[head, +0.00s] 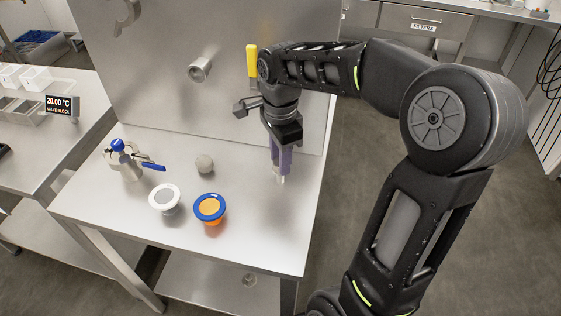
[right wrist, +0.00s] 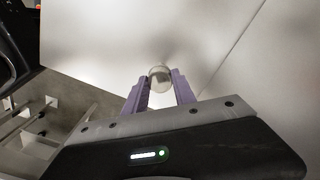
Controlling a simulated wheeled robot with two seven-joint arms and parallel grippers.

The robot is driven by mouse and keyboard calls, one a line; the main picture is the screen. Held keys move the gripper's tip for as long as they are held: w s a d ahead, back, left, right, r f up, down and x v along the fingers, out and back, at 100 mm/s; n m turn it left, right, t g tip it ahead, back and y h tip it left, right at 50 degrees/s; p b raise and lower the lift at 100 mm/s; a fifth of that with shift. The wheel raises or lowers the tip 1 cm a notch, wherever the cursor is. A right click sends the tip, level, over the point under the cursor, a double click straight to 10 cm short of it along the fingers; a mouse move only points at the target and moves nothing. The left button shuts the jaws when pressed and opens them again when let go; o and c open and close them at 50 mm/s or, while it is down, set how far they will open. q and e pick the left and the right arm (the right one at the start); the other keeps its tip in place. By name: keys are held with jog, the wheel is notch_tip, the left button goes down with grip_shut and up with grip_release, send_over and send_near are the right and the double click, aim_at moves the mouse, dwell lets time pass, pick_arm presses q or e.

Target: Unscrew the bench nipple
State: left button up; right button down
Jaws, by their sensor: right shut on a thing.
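My right gripper (head: 282,172) points down at the right part of the steel bench, its purple fingers close together. In the right wrist view, the gripper (right wrist: 160,88) is shut on a small round silvery fitting, the bench nipple (right wrist: 159,76), which shows between and beyond the fingertips. In the head view, only a pale bit of the nipple (head: 281,180) shows below the fingers; the rest is hidden. I cannot tell whether it still sits in the bench or is free of it. My left gripper is not in view.
On the bench (head: 250,245) stand a valve with blue handles (head: 126,158), a grey ball-like piece (head: 204,164), a white-rimmed cap (head: 164,198) and a blue-rimmed orange piece (head: 209,209). A pipe stub (head: 200,69) and a yellow lever (head: 252,62) show at the back panel. The bench's front right is clear.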

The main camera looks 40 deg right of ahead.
jog(key=shift+n, duration=0.5)
jog(key=shift+n+p, duration=0.3)
jog(key=shift+n, duration=2.1)
jog(key=n+p, duration=0.1)
jog(key=n, duration=0.2)
jog(key=shift+r, duration=0.1)
jog(key=shift+n, duration=1.1)
jog(key=shift+n+p, duration=0.4)
jog(key=shift+n, duration=0.6)
jog(key=n, duration=0.3)
